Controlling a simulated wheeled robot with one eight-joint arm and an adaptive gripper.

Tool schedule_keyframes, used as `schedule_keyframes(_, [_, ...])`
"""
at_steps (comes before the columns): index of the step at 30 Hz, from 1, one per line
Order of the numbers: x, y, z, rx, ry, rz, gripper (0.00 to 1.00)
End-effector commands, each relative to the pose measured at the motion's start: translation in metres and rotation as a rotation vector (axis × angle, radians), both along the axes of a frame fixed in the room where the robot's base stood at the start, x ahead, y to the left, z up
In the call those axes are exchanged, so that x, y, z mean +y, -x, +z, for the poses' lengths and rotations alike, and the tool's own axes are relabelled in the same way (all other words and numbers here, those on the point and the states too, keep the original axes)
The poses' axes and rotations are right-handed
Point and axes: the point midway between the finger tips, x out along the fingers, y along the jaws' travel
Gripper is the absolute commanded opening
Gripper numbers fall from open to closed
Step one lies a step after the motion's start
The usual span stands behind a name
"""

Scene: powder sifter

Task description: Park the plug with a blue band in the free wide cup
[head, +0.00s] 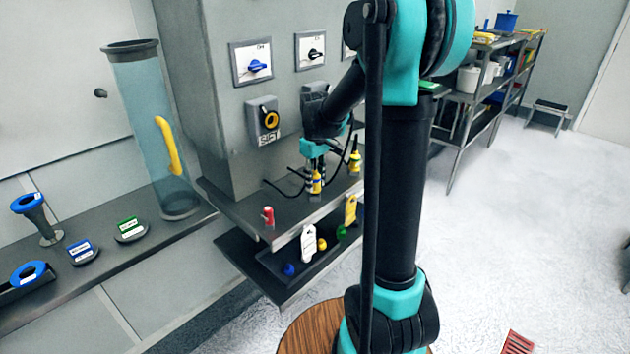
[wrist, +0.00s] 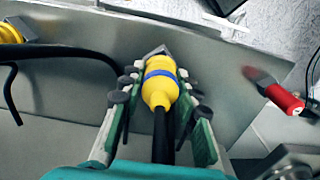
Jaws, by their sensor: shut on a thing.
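My gripper (head: 317,168) is shut on the yellow plug with a blue band (wrist: 160,82). In the wrist view the plug lies between the two finger pads, its black cable running back toward the palm. A grey metal piece shows at its far end. In the head view the plug (head: 316,184) is low over the grey machine shelf; I cannot tell whether it touches. A second yellow plug (head: 355,160) stands to its right, and a yellow plug shows at the left edge of the wrist view (wrist: 10,33). I cannot make out the free wide cup in either view.
A red handle (head: 268,215) stands at the shelf's front left; it also shows in the wrist view (wrist: 284,98). A lower tray (head: 270,262) holds small coloured knobs. Black cables loop behind my gripper.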

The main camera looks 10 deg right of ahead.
Motion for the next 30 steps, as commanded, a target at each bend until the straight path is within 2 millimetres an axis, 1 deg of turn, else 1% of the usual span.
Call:
schedule_keyframes(29, [0.0,0.0,-0.013,0.0,0.0,0.0,0.0])
schedule_keyframes(30, [0.0,0.0,-0.013,0.0,0.0,0.0,0.36])
